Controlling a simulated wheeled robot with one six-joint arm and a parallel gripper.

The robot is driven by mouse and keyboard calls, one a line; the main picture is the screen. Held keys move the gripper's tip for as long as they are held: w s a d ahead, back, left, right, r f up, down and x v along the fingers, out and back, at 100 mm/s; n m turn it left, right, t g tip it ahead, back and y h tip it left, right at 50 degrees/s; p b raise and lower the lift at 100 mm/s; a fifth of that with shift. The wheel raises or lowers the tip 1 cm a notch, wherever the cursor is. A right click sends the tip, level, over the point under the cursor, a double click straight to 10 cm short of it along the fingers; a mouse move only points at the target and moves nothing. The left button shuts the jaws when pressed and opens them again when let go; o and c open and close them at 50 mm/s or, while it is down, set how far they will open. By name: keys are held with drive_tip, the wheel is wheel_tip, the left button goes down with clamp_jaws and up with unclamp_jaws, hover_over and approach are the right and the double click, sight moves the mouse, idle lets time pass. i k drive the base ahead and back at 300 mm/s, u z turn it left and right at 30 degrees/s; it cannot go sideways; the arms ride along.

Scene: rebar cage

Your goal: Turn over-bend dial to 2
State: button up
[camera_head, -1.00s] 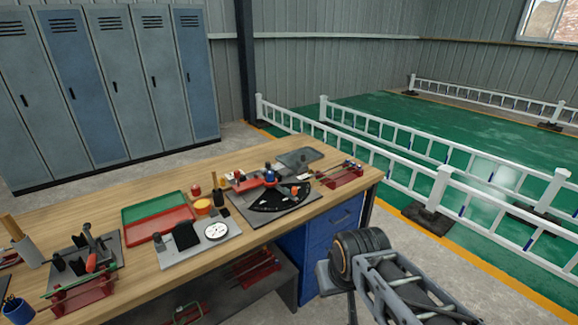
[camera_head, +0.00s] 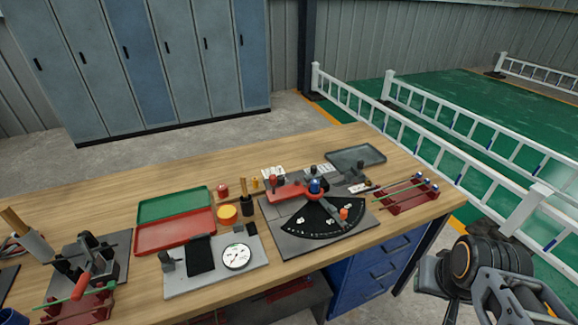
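A round white dial (camera_head: 237,257) with dark marks lies on the front right of a light grey plate (camera_head: 190,286) on the bench. Its marks are too small to read. Behind it to the right, a bending tool has a black fan-shaped scale (camera_head: 312,220) with pale marks, a red arm (camera_head: 284,193) and a blue-topped centre post (camera_head: 315,187). An orange-red knob (camera_head: 344,213) sits over the scale's right part. I cannot tell any setting. Part of my arm shows at the lower right, clear of the bench items; no gripper fingers can be made out.
Green (camera_head: 175,203) and red (camera_head: 174,232) trays lie behind the plate. A red rack (camera_head: 405,197) with rods is near the right end, and a grey tray (camera_head: 357,158) behind it. A clamp fixture (camera_head: 92,262) stands at left. White railings (camera_head: 440,137) run beyond the bench.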

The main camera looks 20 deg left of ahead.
sight(281, 178)
drive_tip(key=u, duration=0.6)
drive_tip(key=i, duration=0.85)
drive_tip(key=u, duration=0.8)
